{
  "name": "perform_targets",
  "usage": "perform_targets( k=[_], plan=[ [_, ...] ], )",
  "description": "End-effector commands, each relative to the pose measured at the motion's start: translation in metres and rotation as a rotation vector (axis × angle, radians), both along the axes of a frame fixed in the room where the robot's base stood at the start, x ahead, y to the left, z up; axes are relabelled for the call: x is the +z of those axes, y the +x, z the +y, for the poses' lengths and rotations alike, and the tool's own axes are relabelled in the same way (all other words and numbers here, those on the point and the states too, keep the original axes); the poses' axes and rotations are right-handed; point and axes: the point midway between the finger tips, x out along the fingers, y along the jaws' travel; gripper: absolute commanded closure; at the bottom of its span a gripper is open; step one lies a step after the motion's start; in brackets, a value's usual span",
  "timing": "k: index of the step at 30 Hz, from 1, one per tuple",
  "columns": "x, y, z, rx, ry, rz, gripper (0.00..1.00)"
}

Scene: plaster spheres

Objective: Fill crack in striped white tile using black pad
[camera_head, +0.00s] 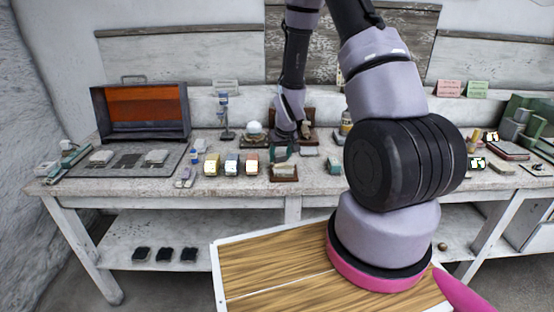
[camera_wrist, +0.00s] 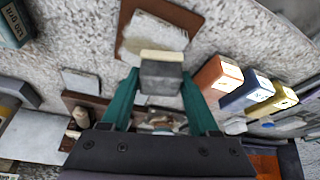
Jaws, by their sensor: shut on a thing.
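My gripper (camera_wrist: 160,88) has green fingers and is shut on a dark grey-black pad (camera_wrist: 161,77) with a cream strip along one edge. In the head view my gripper (camera_head: 283,154) is over the middle of the workbench. A whitish rough tile (camera_wrist: 153,38) lies on a brown board (camera_wrist: 128,14) just beyond the pad in the wrist view. The pad's cream edge overlaps the tile's near edge in the picture; I cannot tell whether they touch. The tile also shows in the head view (camera_head: 285,171), on the bench's front side. Its stripes and crack cannot be made out.
Yellow (camera_head: 211,164), blue (camera_head: 232,165) and red-brown (camera_head: 251,165) blocks stand close left of my gripper in the head view. An open case (camera_head: 140,108) stands at the far left. Bottles and small items crowd the bench's back. Black blocks (camera_head: 142,254) lie on the lower shelf.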

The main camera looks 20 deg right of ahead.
Motion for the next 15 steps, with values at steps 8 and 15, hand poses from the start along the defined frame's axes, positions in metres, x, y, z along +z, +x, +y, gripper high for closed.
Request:
perform_targets(
  k=[8, 15],
  plan=[
    [0.001, 0.0, 0.0, 0.001, 0.0, 0.001, 0.83],
    [0.016, 0.0, 0.0, 0.001, 0.0, -0.002, 0.83]
  ],
)
